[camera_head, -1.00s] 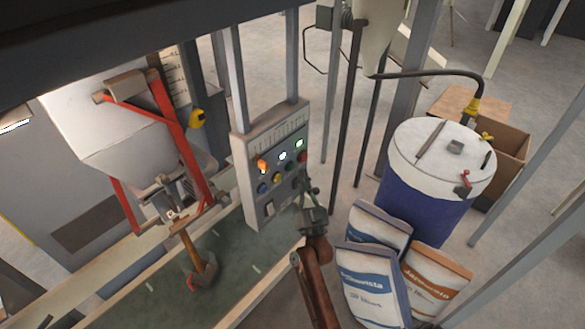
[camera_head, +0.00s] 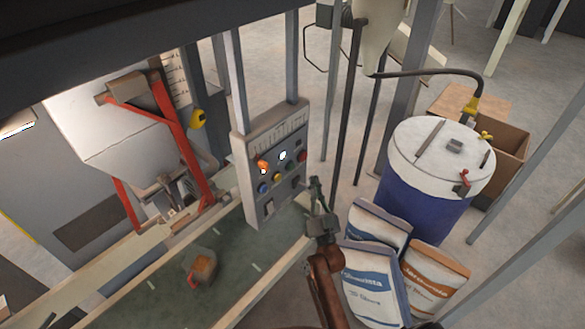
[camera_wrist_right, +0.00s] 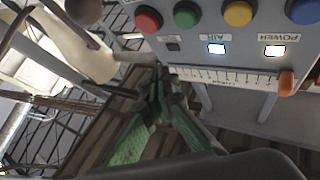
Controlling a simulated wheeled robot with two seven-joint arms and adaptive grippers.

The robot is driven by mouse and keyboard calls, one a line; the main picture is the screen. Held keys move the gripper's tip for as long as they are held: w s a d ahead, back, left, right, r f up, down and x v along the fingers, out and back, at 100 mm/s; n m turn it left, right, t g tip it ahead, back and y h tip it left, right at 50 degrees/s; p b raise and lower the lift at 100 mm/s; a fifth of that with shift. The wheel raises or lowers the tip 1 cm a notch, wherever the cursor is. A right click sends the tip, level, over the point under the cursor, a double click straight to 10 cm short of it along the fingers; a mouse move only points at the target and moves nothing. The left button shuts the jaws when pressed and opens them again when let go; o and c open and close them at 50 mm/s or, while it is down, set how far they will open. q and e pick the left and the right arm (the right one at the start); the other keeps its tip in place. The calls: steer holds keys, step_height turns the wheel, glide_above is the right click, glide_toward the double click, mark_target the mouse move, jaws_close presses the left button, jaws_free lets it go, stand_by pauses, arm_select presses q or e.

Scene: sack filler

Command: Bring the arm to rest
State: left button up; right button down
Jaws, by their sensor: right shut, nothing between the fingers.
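My right gripper (camera_head: 316,190) is shut and empty, just right of the grey control panel's lower edge and apart from it. In the right wrist view its green fingers (camera_wrist_right: 158,95) are together below the panel. The control panel (camera_head: 262,205) has coloured buttons and an orange-topped switch. Two white lamps glow, and in the right wrist view they are marked AIR (camera_wrist_right: 216,48) and POWER (camera_wrist_right: 275,51); a third small lamp (camera_wrist_right: 172,47) is dark. My left gripper is not in view.
A pale hopper with a red frame (camera_head: 172,115) stands left, above a dark green belt (camera_head: 235,262). A small orange-brown item (camera_head: 203,268) is on the belt. Filled sacks (camera_head: 372,285) and a blue drum (camera_head: 420,205) stand right of my arm. Grey posts (camera_head: 237,80) rise beside the panel.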

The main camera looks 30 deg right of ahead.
steer(key=w+a+f+n+g+y+b, duration=0.1)
steer(key=a+f+n+g+y, duration=0.1)
steer(key=f, duration=1)
steer(key=w+a+f+n+g+y+b, duration=0.1)
steer(key=a+f+g+y+b, duration=0.1)
steer(key=f, duration=1.1)
steer(key=s+a+f+n+g+y+b, duration=0.1)
steer(key=s+a+f+g, duration=0.3)
steer(key=f, duration=1)
steer(key=s+d+f+n+g+y+b, duration=0.15)
steer(key=s+f, duration=0.55)
steer(key=f, duration=0.7)
steer(key=s+a+f+g+b, duration=0.1)
steer(key=s+f+g+b, duration=0.4)
steer(key=s+f, duration=1.6)
steer(key=s+d+f+g, duration=0.1)
steer(key=s+f+g, duration=0.2)
steer(key=s, duration=0.9)
steer(key=s+d+f+n+g, duration=0.1)
steer(key=s+f+g, duration=0.3)
steer(key=s, duration=0.9)
step_height(320, 180, down, 4)
steer(key=shift+d+r, duration=0.15)
steer(key=shift+d, duration=0.25)
